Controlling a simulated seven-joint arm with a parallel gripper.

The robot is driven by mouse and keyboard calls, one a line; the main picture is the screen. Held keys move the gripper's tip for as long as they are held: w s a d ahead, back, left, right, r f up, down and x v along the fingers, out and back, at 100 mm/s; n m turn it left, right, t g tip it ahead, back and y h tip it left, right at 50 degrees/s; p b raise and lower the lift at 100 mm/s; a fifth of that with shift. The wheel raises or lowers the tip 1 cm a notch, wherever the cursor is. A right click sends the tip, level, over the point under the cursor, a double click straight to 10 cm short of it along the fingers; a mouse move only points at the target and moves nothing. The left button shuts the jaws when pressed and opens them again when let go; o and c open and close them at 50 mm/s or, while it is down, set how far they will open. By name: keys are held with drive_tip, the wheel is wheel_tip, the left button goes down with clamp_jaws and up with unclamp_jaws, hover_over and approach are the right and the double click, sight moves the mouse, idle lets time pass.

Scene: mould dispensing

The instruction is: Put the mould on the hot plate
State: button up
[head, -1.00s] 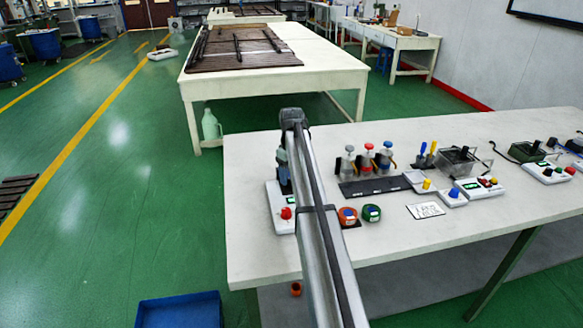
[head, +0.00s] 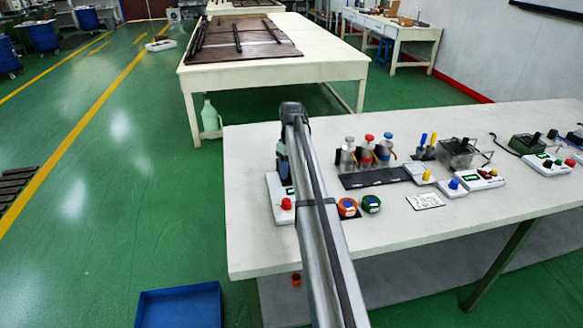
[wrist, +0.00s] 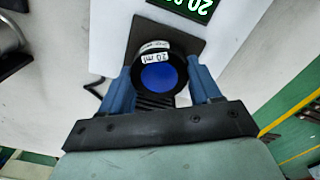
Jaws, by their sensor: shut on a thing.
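The mould (wrist: 159,76) is a round black cup with a blue inside and a white "20 ml" label on its side. In the wrist view, my gripper (wrist: 163,88) is shut on it, with one blue finger on each side. Mould and fingers are over the dark square plate (wrist: 184,38) of a white device with a green display; I cannot tell whether the mould touches the plate. In the head view, this white device (head: 278,212) has a red knob and stands at the table's left edge. My arm partly hides it, and the mould cannot be seen there.
An orange round cup (head: 347,208) and a green round cup (head: 371,204) stand just right of my arm. Behind them are several bottles (head: 366,153) with coloured tops and a dark strip (head: 374,178). Other control boxes (head: 480,180) stand further right. The table's front (head: 400,232) is clear.

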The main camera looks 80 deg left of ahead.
drive_tip(key=shift+f, duration=0.25)
drive_tip(key=o, duration=1.2)
drive_tip(key=shift+r, duration=0.1)
drive_tip(key=shift+r, duration=3.4)
